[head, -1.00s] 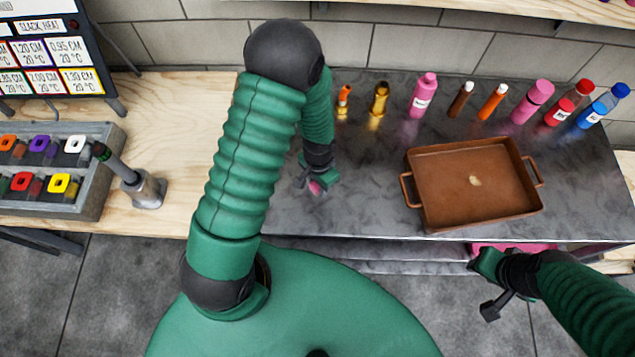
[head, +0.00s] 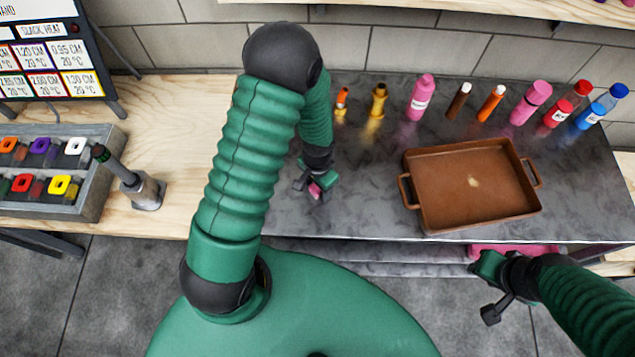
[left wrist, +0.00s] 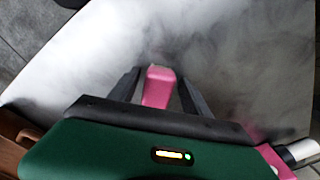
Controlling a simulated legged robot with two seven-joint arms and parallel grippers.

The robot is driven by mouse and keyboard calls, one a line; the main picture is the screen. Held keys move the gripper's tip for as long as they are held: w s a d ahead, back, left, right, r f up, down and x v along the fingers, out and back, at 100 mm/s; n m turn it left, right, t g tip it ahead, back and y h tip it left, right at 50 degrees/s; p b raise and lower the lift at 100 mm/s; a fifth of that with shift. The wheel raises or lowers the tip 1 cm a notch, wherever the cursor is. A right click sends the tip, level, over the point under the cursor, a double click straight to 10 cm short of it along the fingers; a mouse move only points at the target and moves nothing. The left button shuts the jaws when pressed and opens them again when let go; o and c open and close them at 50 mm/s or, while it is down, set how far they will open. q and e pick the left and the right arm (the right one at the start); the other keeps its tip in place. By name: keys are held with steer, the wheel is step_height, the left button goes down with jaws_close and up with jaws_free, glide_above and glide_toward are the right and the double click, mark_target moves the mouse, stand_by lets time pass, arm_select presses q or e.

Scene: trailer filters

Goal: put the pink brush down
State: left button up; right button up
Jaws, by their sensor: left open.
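The pink brush (left wrist: 158,88) stands between the two dark fingers of my left gripper (left wrist: 160,93) in the left wrist view. A gap shows between the brush and the finger on its right; the left finger is very close to it. In the head view my left gripper (head: 317,184) is low over the grey metal counter (head: 370,215), with a bit of pink between its fingers. Whether the brush rests on the counter is hard to tell. My right gripper (head: 490,290) is in front of the counter's edge, empty, its fingers apart.
A brown tray (head: 470,187) with handles sits right of my left gripper. Several bottles, such as the pink bottle (head: 420,98), line the back of the counter. A grey rack (head: 92,190) and a tool in a stand (head: 145,192) are at the left. Counter left of the tray is clear.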

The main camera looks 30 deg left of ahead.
arm_select(q)
steer(key=s+d+r+n+t, duration=0.1)
steer(key=s+d+r, duration=0.1)
steer(key=r, duration=0.7)
steer(key=s+d+r+n+t, duration=0.1)
steer(key=s+d+r, duration=0.1)
steer(key=r, duration=0.7)
steer(key=shift+n+t, duration=0.3)
steer(key=shift+s+d+r, duration=0.1)
steer(key=shift+s+r, duration=0.05)
